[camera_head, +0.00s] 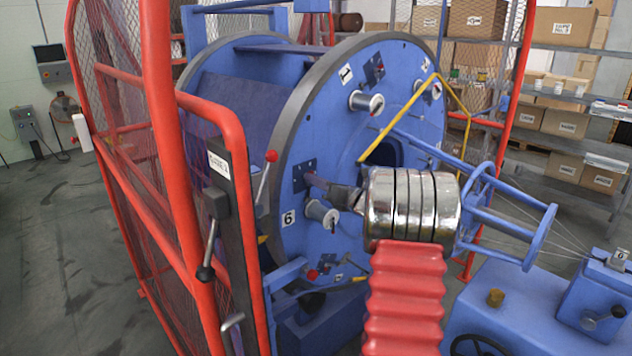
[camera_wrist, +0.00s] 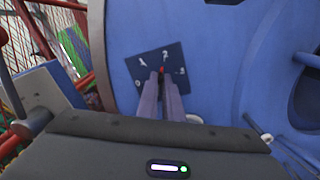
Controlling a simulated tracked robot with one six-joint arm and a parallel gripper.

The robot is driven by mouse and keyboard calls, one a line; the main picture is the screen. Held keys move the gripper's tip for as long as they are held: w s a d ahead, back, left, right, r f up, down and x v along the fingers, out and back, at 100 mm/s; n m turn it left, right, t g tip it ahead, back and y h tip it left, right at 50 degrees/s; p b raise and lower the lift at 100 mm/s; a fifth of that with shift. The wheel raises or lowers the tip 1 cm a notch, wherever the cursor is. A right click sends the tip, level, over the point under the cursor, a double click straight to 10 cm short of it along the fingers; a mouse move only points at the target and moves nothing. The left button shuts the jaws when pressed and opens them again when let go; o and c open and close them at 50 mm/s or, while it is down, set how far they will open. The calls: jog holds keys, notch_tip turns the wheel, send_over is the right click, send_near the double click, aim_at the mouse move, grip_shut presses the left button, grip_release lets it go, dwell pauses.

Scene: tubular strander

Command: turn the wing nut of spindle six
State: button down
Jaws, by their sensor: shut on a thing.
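The blue drum face (camera_head: 345,150) carries numbered spindles. The label 6 (camera_head: 289,218) is at its lower left, beside a pale spool (camera_head: 322,213). Just above is a dark blue plate (camera_head: 304,172), which also shows in the wrist view (camera_wrist: 142,88) with small white marks. My gripper (camera_head: 312,181) reaches this plate from the right. In the wrist view its two fingers (camera_wrist: 161,78) are close together at the plate's middle, shut on the wing nut. Only a small red spot (camera_wrist: 160,70) shows at the tips. The nut itself is mostly hidden by the fingers.
A red guard frame with mesh (camera_head: 170,150) stands open at the left. A red-knobbed lever (camera_head: 266,176) is left of the drum. A yellow bar (camera_head: 398,118) crosses the drum face. Blue machinery (camera_head: 520,310) is at the lower right, shelves with boxes (camera_head: 566,122) behind.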

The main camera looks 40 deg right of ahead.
jog(key=shift+m, duration=0.6)
jog(key=c, duration=1.9)
grip_release()
jog(key=shift+s, duration=0.1)
jog(key=s, duration=1.3)
jog(key=shift+s+d, duration=0.25)
jog(key=shift+s, duration=0.05)
jog(key=shift+f, duration=0.1)
